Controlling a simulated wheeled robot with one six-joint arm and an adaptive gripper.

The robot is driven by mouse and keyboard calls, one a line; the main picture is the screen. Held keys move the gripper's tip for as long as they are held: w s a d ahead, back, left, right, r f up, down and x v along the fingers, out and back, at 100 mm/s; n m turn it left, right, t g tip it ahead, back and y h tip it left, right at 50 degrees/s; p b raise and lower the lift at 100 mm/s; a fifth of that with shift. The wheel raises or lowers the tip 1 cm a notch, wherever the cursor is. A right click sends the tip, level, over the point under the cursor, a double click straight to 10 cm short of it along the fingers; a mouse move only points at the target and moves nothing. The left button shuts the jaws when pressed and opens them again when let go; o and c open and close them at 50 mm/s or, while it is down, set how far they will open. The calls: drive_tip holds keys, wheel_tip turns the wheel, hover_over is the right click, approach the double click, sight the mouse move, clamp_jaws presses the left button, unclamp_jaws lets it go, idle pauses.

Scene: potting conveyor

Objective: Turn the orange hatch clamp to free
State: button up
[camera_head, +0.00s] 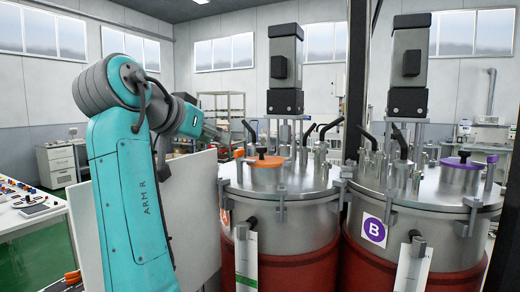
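The left vessel (285,215) has a steel lid carrying a round orange hatch (265,163). A black-gripped lever (250,131) stands tilted just behind and left of the hatch, and a small orange piece (239,153) shows at the hatch's left. I cannot tell for sure which of these is the clamp or how it is set. My gripper (214,132) is left of the hatch and a little above it, apart from the lever. It is small and seen from the side, so its fingers are not clear.
A second vessel (415,240) with a purple hatch (463,163) and a "B" label (374,230) stands close on the right. Tall motors (286,65) rise from both lids. A pale panel (192,215) stands left of the vessels, and a control desk (30,215) is at far left.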

sight(237, 151)
drive_tip(key=x, duration=1)
drive_tip(key=shift+w+d+f, duration=0.2)
drive_tip(key=shift+w+f, duration=0.05)
drive_tip(key=shift+w, duration=0.05)
clamp_jaws()
